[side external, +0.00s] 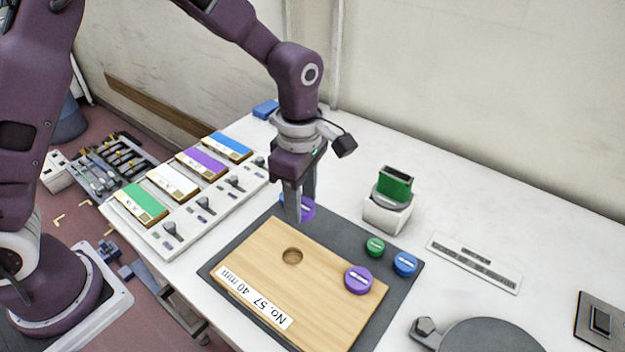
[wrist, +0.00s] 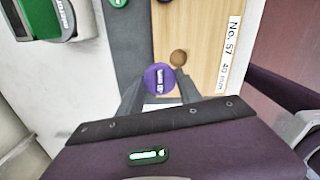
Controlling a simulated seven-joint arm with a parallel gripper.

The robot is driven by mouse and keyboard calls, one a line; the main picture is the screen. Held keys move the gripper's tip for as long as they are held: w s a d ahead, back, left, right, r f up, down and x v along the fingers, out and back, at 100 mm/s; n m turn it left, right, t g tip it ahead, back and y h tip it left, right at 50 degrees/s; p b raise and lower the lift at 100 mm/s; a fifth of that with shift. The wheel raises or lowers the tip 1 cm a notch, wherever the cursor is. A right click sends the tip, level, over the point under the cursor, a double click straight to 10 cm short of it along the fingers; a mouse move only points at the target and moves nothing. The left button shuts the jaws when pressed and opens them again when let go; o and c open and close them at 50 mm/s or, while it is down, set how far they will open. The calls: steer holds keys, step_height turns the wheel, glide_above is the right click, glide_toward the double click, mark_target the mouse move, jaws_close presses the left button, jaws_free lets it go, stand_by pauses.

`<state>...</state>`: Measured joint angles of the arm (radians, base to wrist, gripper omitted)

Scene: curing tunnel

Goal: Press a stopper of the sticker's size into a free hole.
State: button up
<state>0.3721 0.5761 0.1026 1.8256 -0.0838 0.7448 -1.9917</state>
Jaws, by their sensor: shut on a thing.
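The wooden board (side external: 265,268) has a sticker (side external: 254,297) reading "No. 57 40 mm". One empty round hole (side external: 292,256) shows in it, also visible in the wrist view (wrist: 178,57). My gripper (side external: 301,212) is shut on a purple stopper (wrist: 160,79), just beyond the board's far edge; its height over the dark mat is hard to tell. Another purple stopper (side external: 358,280) is at the board's right end; whether it is seated in a hole is unclear. A green stopper (side external: 375,247) and a blue stopper (side external: 405,264) are on the mat beside the board.
The dark mat (side external: 227,258) lies under the board. A panel with coloured plates and levers (side external: 183,225) stands left. A white block with a green top (side external: 388,215) is behind the mat. A label strip (side external: 474,262) and grey disc (side external: 490,338) are right.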

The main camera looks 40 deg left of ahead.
steer(key=shift+s+d+f, duration=0.1)
steer(key=shift+s+f, duration=0.6)
steer(key=shift+f, duration=0.45)
steer(key=shift+s+d+f, duration=0.15)
steer(key=shift+s+f, duration=0.5)
steer(key=shift+f, duration=0.5)
steer(key=shift+s+d+f, duration=0.1)
steer(key=shift+s+f, duration=0.6)
steer(key=shift+f, duration=0.45)
steer(key=shift+f, duration=0.75)
steer(key=o, duration=1.9)
steer(key=shift+c, duration=0.2)
step_height(320, 180, up, 7)
